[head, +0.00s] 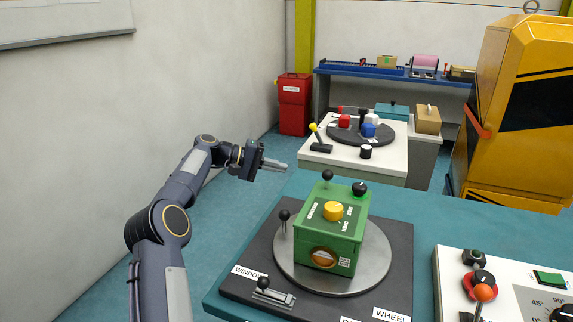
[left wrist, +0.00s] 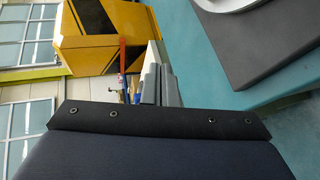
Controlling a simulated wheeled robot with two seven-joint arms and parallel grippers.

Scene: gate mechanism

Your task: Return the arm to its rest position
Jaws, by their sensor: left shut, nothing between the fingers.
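My left arm comes in from the left in the head view. Its gripper (head: 274,164) is shut and empty, held out in the air to the left of the green gate box. The gripper touches none of these. In the left wrist view, closed grey fingers (left wrist: 158,88) show beyond the dark wrist housing. My right gripper is in neither view.
A teal table (head: 430,215) carries the base plate and a white control panel (head: 445,270) at right. Behind are a white table (head: 345,168) with small parts, a red bin (head: 294,103) and a yellow machine (head: 515,110). Free floor lies around my left arm, beside the left wall.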

